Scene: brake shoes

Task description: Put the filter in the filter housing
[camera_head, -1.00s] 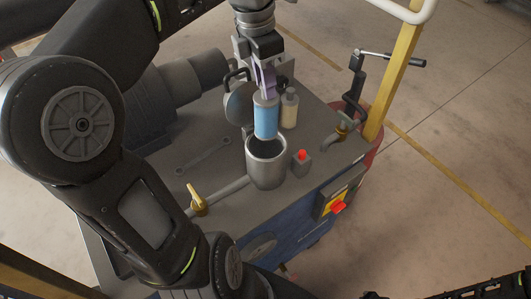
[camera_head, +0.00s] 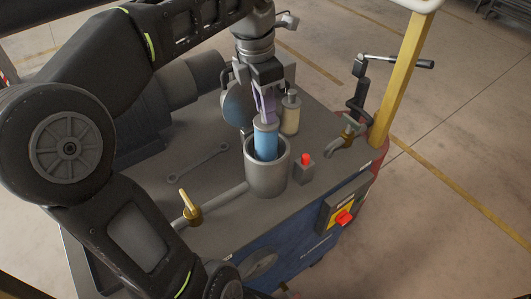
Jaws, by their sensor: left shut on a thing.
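The filter (camera_head: 265,140) is a blue cylinder with a pale grey top. My left gripper (camera_head: 265,112) is shut on its top from above and holds it upright. The filter housing (camera_head: 267,178) is a grey open-topped metal cup on the machine's top. The filter's lower end is inside the housing's mouth and hidden by the near rim; its upper part stands above the rim. I cannot tell whether it touches the housing's wall or bottom. My right gripper is not in view.
A bottle (camera_head: 290,113) with a pale body stands just behind the housing. A red-topped button (camera_head: 304,168) is to its right. A brass-handled valve (camera_head: 190,208) and a wrench (camera_head: 197,162) lie left. A crank (camera_head: 362,90) and yellow post (camera_head: 402,85) stand right.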

